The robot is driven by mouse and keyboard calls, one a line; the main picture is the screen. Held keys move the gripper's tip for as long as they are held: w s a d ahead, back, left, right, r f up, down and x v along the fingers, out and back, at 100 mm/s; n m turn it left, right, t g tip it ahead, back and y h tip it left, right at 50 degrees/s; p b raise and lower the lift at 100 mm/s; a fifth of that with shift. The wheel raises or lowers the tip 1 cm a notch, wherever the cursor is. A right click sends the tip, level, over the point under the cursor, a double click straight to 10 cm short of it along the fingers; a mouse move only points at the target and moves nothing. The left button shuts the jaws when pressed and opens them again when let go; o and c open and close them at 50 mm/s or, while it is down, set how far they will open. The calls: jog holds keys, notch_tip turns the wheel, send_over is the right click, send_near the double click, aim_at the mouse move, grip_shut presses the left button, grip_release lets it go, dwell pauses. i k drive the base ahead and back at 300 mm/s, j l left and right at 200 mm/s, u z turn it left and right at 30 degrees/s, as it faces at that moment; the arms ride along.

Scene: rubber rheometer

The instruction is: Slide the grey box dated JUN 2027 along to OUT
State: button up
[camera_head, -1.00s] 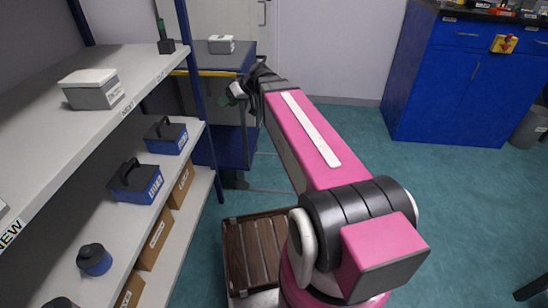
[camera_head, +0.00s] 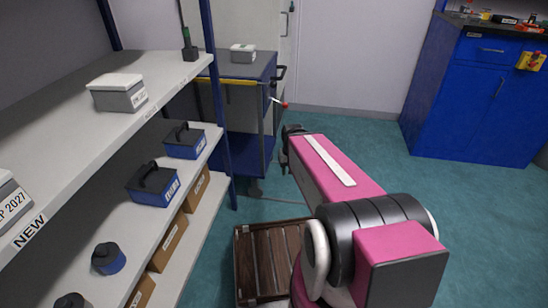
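A grey box with a white lid (camera_head: 118,92) stands on the top shelf board (camera_head: 75,130); the print on its label is too small to read. Another grey box (camera_head: 12,208) is cut off by the left edge, its label ending in "P 2027". The shelf edge has a NEW label (camera_head: 30,232) near it. Two smaller labels farther along the edge are too small to read clearly. My gripper (camera_head: 287,148) is at the far end of my pink arm, out over the floor right of the shelf, apart from both boxes.
A dark green object (camera_head: 189,46) stands at the shelf's far end by a blue post. Behind is a blue cart (camera_head: 248,120) carrying a small grey box (camera_head: 243,53). Blue containers (camera_head: 153,184) fill the lower shelf. A blue cabinet (camera_head: 470,95) stands at right.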

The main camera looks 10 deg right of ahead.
aim_at(118, 94)
jog(key=k, duration=0.6)
jog(key=l+u, duration=0.1)
jog(key=u, duration=1.45)
jog(key=i+l+u, duration=0.2)
jog(key=l, duration=0.35)
jog(key=i+l+u, duration=0.1)
jog(key=k+l, duration=0.15)
jog(key=k, duration=0.2)
jog(key=k+j+z, duration=0.1)
jog(key=k+j, duration=0.3)
